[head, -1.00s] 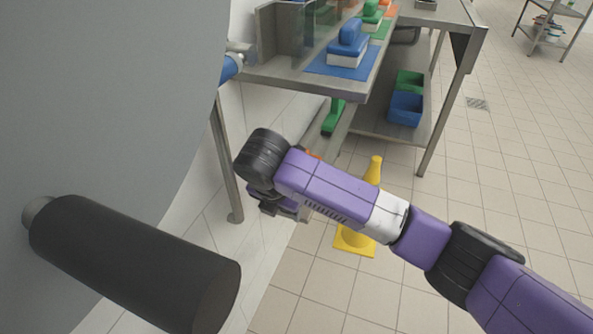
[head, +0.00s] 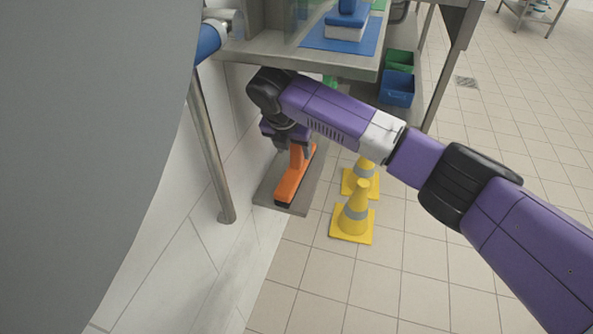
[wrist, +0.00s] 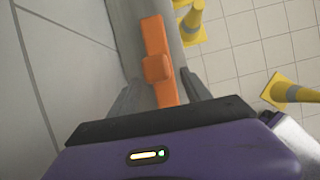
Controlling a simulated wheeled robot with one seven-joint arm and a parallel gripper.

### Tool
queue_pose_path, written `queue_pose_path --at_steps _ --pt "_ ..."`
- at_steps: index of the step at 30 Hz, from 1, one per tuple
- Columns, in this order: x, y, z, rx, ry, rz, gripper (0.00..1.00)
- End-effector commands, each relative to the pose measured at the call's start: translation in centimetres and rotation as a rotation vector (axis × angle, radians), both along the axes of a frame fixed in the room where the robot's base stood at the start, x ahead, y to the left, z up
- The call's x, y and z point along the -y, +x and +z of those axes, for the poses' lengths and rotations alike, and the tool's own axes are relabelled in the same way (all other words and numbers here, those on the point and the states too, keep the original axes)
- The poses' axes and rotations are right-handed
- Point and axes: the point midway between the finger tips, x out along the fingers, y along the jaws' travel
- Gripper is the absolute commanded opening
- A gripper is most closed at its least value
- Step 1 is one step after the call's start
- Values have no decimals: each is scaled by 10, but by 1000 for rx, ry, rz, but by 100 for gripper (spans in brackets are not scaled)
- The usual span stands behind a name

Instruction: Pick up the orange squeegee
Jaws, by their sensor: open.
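The orange squeegee (head: 291,181) lies on the lower grey shelf (head: 265,192) under the steel table, near its front end. Its handle part rises toward my gripper. In the wrist view the squeegee (wrist: 157,38) runs lengthwise, with a raised orange block (wrist: 158,69) at its middle. My gripper (head: 290,148) is above the squeegee, pointing down. In the wrist view the open fingers (wrist: 160,92) stand on either side of the orange block, with gaps between. Whether the fingertips reach down past its top I cannot tell. My arm hides part of the squeegee's far end.
Two yellow cones (head: 353,214) stand on the floor right of the shelf. A table leg (head: 211,155) and the wall are close on the left. The tabletop (head: 300,62) overhangs behind my wrist. Blue (head: 397,88) and green bins sit farther back.

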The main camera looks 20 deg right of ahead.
Motion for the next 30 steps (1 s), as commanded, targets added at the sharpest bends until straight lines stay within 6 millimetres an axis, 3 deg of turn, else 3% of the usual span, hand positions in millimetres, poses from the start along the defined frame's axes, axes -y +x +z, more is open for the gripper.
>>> queue_pose_path --at_steps 7,16,26,30 --pt "10 13 -1 0 1 -2 56" --pt "21 25 -42 -1 -1 0 56" --pt "22 26 -46 1 1 0 56" --pt "22 26 -46 1 1 0 29"
